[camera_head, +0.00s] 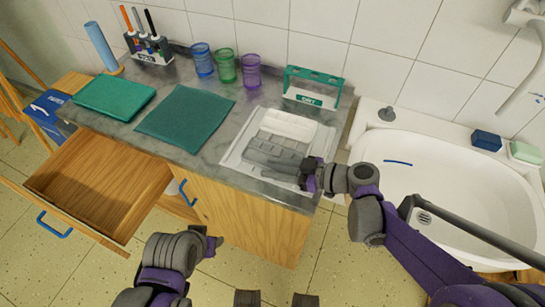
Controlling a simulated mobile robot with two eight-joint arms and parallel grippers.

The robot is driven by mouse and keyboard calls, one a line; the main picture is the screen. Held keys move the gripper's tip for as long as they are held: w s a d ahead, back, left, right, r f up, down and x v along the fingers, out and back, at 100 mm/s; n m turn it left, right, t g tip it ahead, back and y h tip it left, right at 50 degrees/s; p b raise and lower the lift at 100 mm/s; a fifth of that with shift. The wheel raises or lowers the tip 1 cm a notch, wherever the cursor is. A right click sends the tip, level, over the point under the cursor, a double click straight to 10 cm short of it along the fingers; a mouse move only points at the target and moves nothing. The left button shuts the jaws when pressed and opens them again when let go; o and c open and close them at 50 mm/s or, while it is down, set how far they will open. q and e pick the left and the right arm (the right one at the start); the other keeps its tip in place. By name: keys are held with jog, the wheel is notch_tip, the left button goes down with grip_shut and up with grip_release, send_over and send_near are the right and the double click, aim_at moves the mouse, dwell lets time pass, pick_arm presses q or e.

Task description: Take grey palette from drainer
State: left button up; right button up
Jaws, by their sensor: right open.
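The drainer (232,152) is a pale tray on the grey counter beside the sink. A grey palette (268,155) lies in its front part, with a white palette (290,126) behind it. My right gripper (307,176) is at the right end of the grey palette, open. Its fingers are small and dark, and I cannot tell whether they touch the palette or straddle its edge. My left gripper (213,243) is low in front of the cabinet, away from the drainer, and its jaws are not clear.
A green rack (313,84) stands behind the drainer. Blue, green and purple cups (251,72) stand along the wall. The sink (455,190) is at the right. An open drawer (95,190) juts out at the left.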

grip_shut()
dwell(1.3)
